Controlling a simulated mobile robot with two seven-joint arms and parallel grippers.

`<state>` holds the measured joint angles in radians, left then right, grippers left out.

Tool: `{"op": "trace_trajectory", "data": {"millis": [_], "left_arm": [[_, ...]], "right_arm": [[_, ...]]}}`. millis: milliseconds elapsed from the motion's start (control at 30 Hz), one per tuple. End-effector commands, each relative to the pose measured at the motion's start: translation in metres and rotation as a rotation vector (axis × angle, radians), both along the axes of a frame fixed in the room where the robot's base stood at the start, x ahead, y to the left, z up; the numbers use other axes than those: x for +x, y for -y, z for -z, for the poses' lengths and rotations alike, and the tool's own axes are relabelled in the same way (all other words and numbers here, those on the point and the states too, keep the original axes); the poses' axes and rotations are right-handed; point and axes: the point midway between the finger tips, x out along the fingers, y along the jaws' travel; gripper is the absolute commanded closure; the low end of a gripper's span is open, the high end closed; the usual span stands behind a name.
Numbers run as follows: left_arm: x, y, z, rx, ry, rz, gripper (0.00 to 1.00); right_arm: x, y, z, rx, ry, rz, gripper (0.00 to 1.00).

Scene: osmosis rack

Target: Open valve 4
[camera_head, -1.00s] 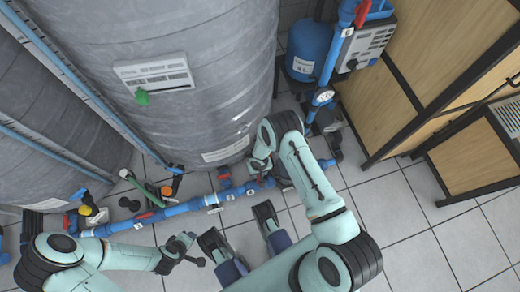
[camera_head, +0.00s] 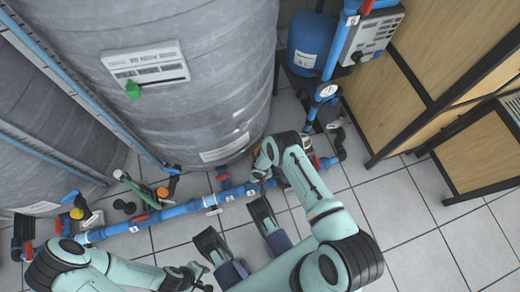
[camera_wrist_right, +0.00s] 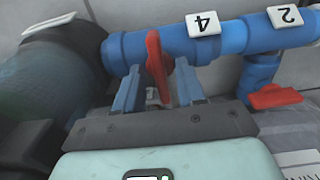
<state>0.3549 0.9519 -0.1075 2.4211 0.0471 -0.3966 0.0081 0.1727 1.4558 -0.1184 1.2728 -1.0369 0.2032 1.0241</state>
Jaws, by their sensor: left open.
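The red handle of valve 4 (camera_wrist_right: 156,62) stands across the blue pipe in the right wrist view, just left of a white tag marked 4 (camera_wrist_right: 203,24). My right gripper (camera_wrist_right: 158,88) has one blue finger on each side of this handle, with narrow gaps visible, so it looks open around it. In the head view my right arm (camera_head: 312,185) reaches the right part of the floor-level pipe, and its hand hides the valve there. My left gripper (camera_head: 198,277) is open and empty at the bottom, in front of the pipe and away from it.
A tag marked 2 (camera_wrist_right: 285,16) and another red handle (camera_wrist_right: 275,97) are close to the right in the wrist view. A large grey tank (camera_head: 190,105) stands behind the blue pipe (camera_head: 180,210). A wooden cabinet (camera_head: 420,60) is at the right. The tiled floor (camera_head: 420,230) there is clear.

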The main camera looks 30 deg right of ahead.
Motion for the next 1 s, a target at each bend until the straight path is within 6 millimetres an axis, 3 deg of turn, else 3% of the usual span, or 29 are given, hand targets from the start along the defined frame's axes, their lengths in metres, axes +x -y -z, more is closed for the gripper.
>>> {"op": "trace_trajectory", "data": {"millis": [167,200,300,667,1000], "left_arm": [[-0.0001,0.0001,-0.0002,0.000,0.000,0.000,0.57],[0.0000,0.0001,-0.0002,0.000,0.000,0.000,0.57],[0.0001,0.0001,-0.0002,0.000,0.001,0.001,0.57],[0.0007,0.0003,-0.0003,0.000,0.003,0.002,0.57],[0.0015,0.0004,-0.0006,0.000,0.006,0.001,0.57]], "right_arm": [[-0.0001,0.0000,-0.0002,0.000,0.000,0.000,0.61],[-0.0002,0.0000,-0.0002,0.000,0.000,0.000,0.74],[-0.0002,0.0000,-0.0002,0.000,0.000,0.000,1.00],[-0.0002,-0.0001,-0.0003,0.000,-0.001,-0.029,1.00],[0.0003,0.0000,-0.0004,0.000,0.000,-0.234,1.00]]}}
